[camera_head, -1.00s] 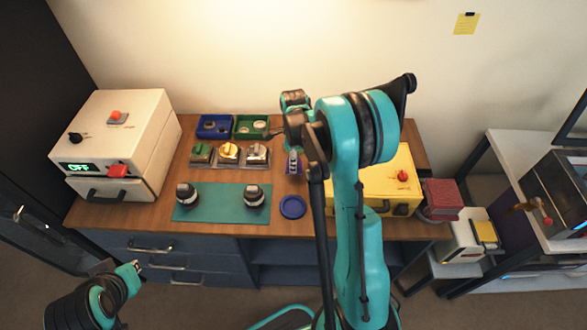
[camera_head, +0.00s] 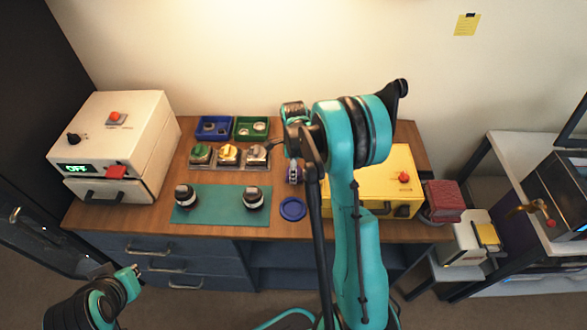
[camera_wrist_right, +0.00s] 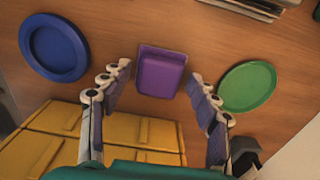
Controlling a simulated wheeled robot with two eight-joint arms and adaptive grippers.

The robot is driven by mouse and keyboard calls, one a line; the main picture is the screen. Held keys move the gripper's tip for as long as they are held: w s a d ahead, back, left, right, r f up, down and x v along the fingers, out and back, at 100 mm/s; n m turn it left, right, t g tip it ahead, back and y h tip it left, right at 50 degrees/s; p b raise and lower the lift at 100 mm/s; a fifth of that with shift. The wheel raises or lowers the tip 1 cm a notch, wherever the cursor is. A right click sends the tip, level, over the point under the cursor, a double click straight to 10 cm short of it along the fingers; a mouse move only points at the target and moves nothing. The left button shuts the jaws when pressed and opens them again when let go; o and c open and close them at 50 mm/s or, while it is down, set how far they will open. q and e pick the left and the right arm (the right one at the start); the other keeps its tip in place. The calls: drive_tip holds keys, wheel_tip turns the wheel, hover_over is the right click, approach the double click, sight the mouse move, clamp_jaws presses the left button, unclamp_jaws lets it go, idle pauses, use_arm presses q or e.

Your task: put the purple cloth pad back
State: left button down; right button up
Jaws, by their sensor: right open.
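In the right wrist view a purple rectangular piece (camera_wrist_right: 160,73) with a shallow rim lies on the wooden top. I cannot tell whether it is the cloth pad alone or a tray with the pad in it. My right gripper (camera_wrist_right: 156,88) is open, with one finger on either side of the purple piece and nothing held. In the head view the right gripper (camera_head: 294,172) is over the counter, right of the teal mat, and mostly hides the purple piece. My left gripper (camera_head: 132,276) is at the lower left, in front of the counter; its jaws are too small to read.
A blue round dish (camera_wrist_right: 54,47) and a green one (camera_wrist_right: 248,86) flank the purple piece. The yellow case (camera_wrist_right: 112,132) is close by. A teal mat (camera_head: 222,212) bears two dark lens-like parts. A white box (camera_head: 118,135) stands at left.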

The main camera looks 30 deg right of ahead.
drive_tip(key=shift+r, duration=0.15)
drive_tip(key=s+a+r+n+t+p, duration=0.1)
drive_tip(key=s+a+r+n+p, duration=0.15)
drive_tip(key=r, duration=0.65)
drive_tip(key=s+a+r+n+t+p, duration=0.1)
drive_tip(key=a+r+n, duration=0.15)
drive_tip(key=r, duration=0.55)
drive_tip(key=s+a+r+n+t, duration=0.2)
drive_tip(key=s+a+n, duration=0.3)
drive_tip(key=s+n, duration=0.2)
drive_tip(key=s+a+r+n+t, duration=0.1)
drive_tip(key=s+a+n+t, duration=0.2)
drive_tip(key=s+a+n, duration=0.2)
drive_tip(key=s+n, duration=0.3)
drive_tip(key=n, duration=0.4)
drive_tip(key=shift+s+a+r, duration=0.15)
drive_tip(key=shift+s+r, duration=0.1)
drive_tip(key=shift+r, duration=0.15)
drive_tip(key=shift+f, duration=0.1)
